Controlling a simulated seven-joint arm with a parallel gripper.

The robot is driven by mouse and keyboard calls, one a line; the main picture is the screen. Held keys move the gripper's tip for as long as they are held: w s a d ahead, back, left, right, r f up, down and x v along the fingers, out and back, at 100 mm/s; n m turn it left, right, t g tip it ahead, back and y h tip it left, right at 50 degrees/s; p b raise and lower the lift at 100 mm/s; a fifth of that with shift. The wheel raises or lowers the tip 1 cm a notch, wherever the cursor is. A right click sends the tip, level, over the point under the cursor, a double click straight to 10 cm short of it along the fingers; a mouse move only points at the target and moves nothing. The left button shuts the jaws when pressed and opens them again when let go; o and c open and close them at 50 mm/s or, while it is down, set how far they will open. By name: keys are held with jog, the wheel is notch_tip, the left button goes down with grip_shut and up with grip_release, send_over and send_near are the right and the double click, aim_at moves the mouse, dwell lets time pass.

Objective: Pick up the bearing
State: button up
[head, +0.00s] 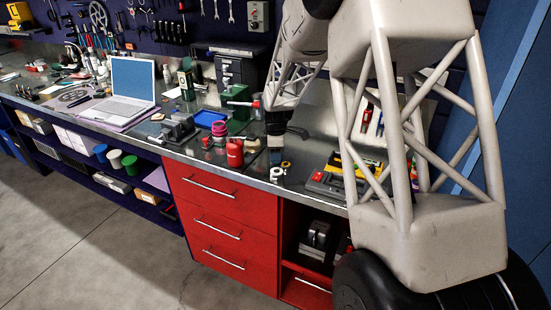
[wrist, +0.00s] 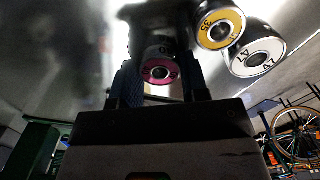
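Three short, round, shiny pieces with a hole in the middle show in the wrist view: one with a pink face (wrist: 159,72), one with a yellow face (wrist: 219,29) and one with a white face (wrist: 258,53). I cannot tell which is the bearing. My gripper (wrist: 161,88) has its dark fingers on either side of the pink-faced piece; whether they press on it is too dark to see. In the head view my gripper (head: 275,152) points down close above the bench top, and a small white round piece (head: 276,173) stands just below it.
A red container (head: 234,152) and a pink one (head: 219,130) stand left of my gripper, with a blue tray (head: 210,118) behind. The bench's front edge (head: 240,175) is close by. A laptop (head: 130,85) is farther left.

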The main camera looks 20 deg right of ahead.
jog(key=c, duration=0.4)
jog(key=shift+r, duration=0.15)
jog(key=shift+r, duration=1.35)
jog(key=shift+s+r, duration=0.2)
jog(key=shift+r, duration=0.15)
jog(key=s, duration=0.5)
jog(key=s+a+r, duration=0.1)
jog(key=s, duration=0.4)
jog(key=s+a, duration=0.1)
jog(key=s, duration=0.4)
jog(key=shift+s+a+r, duration=0.1)
jog(key=shift+s+r, duration=0.05)
jog(key=shift+s, duration=0.1)
jog(key=shift+w, duration=0.15)
